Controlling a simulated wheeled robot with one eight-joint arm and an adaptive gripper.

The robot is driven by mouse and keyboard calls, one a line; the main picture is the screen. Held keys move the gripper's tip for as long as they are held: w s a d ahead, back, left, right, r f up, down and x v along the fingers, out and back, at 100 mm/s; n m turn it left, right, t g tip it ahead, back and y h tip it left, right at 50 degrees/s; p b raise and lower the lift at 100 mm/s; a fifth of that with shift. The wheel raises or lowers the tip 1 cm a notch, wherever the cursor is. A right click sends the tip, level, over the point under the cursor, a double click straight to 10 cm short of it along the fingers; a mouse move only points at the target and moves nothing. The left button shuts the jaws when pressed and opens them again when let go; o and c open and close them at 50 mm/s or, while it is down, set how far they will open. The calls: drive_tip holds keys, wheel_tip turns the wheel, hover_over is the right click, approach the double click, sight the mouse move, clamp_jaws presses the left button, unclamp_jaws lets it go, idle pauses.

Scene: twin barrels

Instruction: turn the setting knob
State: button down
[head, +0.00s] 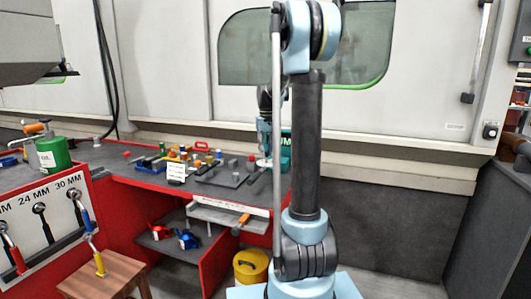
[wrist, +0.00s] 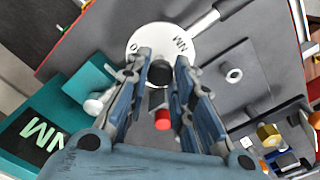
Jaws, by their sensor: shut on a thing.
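The setting knob (wrist: 160,74) is a short dark cylinder in front of a round white dial (wrist: 163,40) marked "0" and "NM" in the wrist view. My gripper (wrist: 162,66) has one finger on each side of the knob and is shut on it. The fingers hide the lower part of the dial. In the head view my gripper (head: 265,158) is low over the workbench, small and partly hidden by my own arm, and the knob cannot be made out there.
A teal device (wrist: 35,130) marked "NM" stands beside the dial. A silver bar (wrist: 222,14) extends from the dial's upper right. A red-tipped part (wrist: 162,119) shows between my fingers. Several small parts lie on the dark bench (head: 125,165). A green oil can (head: 55,153) stands left.

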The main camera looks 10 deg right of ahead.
drive_tip(key=m, duration=0.5)
drive_tip(key=shift+w+m, duration=0.1)
drive_tip(key=shift+m, duration=2.4)
drive_tip(key=shift+r, duration=0.1)
drive_tip(key=c, duration=1.4)
unclamp_jaws()
drive_tip(key=shift+o, duration=0.2)
wheel_tip(320, 180, up, 12)
